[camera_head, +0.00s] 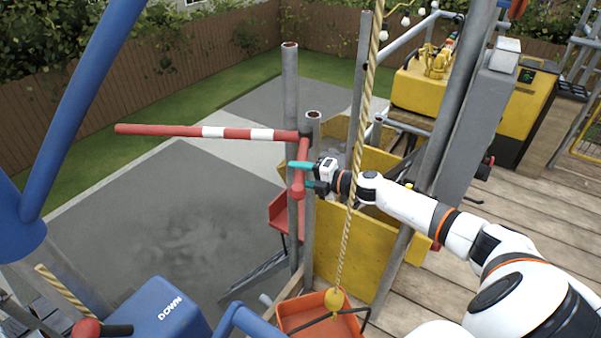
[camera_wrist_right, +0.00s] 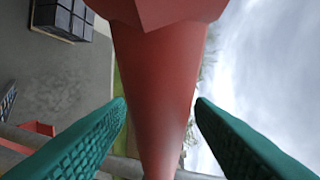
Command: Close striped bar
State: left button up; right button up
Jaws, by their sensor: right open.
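The striped bar (camera_head: 215,132) is red with white bands. It reaches out level to the left from the grey posts in the head view, over the paved ground. At its post end a short red arm (camera_head: 302,150) hangs down to a thicker red end. My right gripper (camera_head: 299,174) has teal fingers and is open at this red arm. In the right wrist view the red arm (camera_wrist_right: 158,75) runs between the two open fingers (camera_wrist_right: 160,112), with gaps visible on both sides. My left gripper is not in view.
A rope (camera_head: 357,150) hangs in front of my right arm, with an orange tub (camera_head: 318,314) below it. Yellow panels (camera_head: 345,245) stand behind the posts. Wooden decking (camera_head: 530,215) lies at right.

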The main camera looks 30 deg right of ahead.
grip_shut()
dwell(0.3)
